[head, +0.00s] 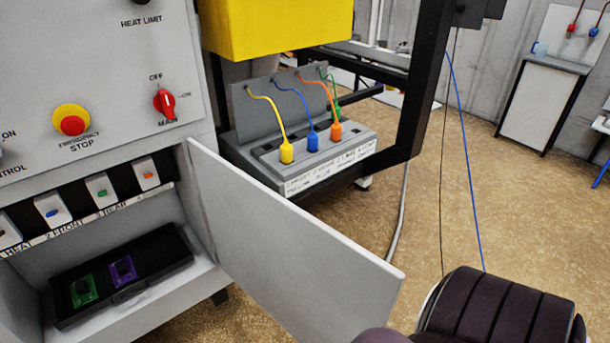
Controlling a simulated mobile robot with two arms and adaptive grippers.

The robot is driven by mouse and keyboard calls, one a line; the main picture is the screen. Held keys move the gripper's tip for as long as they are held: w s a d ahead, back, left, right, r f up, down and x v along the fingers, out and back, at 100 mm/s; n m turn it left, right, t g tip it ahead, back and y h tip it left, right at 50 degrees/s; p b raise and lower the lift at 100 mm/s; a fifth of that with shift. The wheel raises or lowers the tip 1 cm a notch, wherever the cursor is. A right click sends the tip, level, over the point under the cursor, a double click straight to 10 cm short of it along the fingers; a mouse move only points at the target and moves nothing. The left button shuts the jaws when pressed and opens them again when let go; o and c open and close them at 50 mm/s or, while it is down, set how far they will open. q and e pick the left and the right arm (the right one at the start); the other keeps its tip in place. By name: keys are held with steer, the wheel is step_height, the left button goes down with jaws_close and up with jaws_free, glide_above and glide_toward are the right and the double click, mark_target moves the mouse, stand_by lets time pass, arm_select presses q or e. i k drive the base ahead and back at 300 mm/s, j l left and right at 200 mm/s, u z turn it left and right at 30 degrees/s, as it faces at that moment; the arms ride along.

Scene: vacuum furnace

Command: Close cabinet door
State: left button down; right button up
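The cabinet door (290,240) is a flat light grey panel in the middle of the head view. It stands open, swung out to the right from its hinge edge on the cabinet (95,100). The open compartment (190,285) shows at the lower left, with a black tray (150,287) holding a green item (83,291) and a purple item (123,270). A dark padded part of my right arm shows at the bottom right, close to the door's free lower corner. Neither gripper is visible, so contact with the door cannot be told.
A grey connector box (325,150) with yellow, blue, orange and green plugs stands behind the door on a black frame (415,130). A red and yellow emergency stop button (72,122) sits on the panel above. The brown floor (500,220) to the right is mostly clear.

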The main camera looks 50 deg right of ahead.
mark_target(319, 285)
steer(key=k+l+u, duration=0.2)
steer(key=k+l, duration=0.15)
steer(key=l, duration=0.2)
steer(key=k+l+u, duration=0.2)
steer(key=k+l, duration=0.15)
steer(key=l, duration=0.2)
steer(key=i+l+u, duration=0.2)
steer(key=l, duration=0.65)
steer(key=l+u, duration=0.15)
steer(key=l, duration=0.7)
